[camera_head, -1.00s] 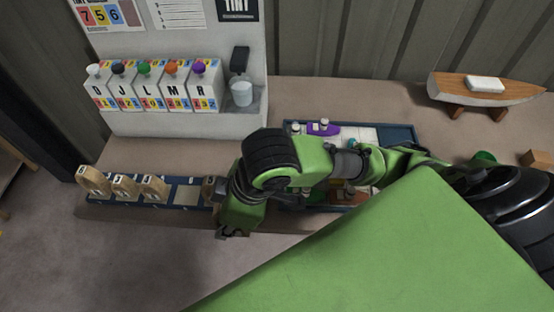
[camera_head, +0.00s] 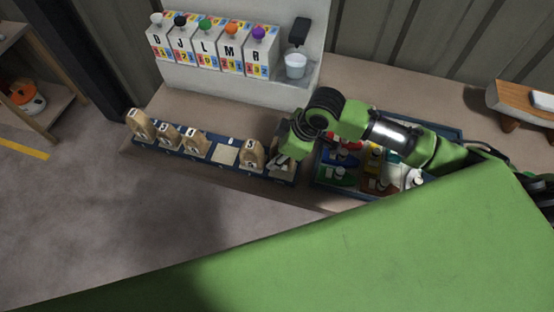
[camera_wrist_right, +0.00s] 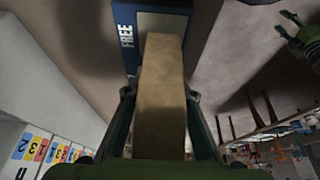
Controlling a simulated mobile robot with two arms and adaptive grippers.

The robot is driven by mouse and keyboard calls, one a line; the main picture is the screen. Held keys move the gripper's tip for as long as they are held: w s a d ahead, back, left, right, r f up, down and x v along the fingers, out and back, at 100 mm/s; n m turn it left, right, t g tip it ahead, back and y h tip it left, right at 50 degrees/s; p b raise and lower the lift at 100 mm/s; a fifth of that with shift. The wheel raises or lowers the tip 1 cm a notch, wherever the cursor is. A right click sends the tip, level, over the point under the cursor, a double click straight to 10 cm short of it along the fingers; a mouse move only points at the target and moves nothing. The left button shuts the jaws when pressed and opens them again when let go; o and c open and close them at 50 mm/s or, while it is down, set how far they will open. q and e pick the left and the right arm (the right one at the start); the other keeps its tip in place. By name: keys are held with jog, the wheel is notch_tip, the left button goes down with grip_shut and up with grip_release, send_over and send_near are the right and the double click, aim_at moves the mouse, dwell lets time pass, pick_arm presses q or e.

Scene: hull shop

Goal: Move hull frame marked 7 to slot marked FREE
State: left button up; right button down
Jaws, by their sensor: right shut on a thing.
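My right gripper (camera_head: 281,163) is over the right end of the blue rack (camera_head: 177,153), shut on a wooden hull frame that is mostly hidden in the head view. In the right wrist view the frame's plain wooden edge (camera_wrist_right: 160,95) stands between the fingers; its number does not show. A FREE label (camera_wrist_right: 126,35) and a pale pad (camera_wrist_right: 160,21) lie just beyond it. I cannot tell whether the frame touches the rack. Another wooden frame (camera_head: 252,155) stands just left of the gripper. What looks like my left gripper (camera_wrist_right: 297,36) shows only in the wrist view, state unclear.
Left of a bare pale slot (camera_head: 225,154), frames (camera_head: 139,126), (camera_head: 168,137) and (camera_head: 195,143) stand in the rack. A blue tray (camera_head: 320,190) of coloured parts is close right of the gripper. Lettered dispensers (camera_head: 207,50) stand behind; a boat model (camera_head: 525,99) is far right.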

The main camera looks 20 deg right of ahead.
jog(key=shift+f+p, duration=0.5)
jog(key=shift+f, duration=1)
jog(key=shift+f, duration=0.15)
jog(key=c, duration=1.7)
grip_release()
jog(key=shift+r, duration=0.25)
jog(key=b+v, duration=0.1)
jog(key=v, duration=1)
jog(key=shift+s+d+r, duration=0.1)
jog(key=shift+r, duration=0.3)
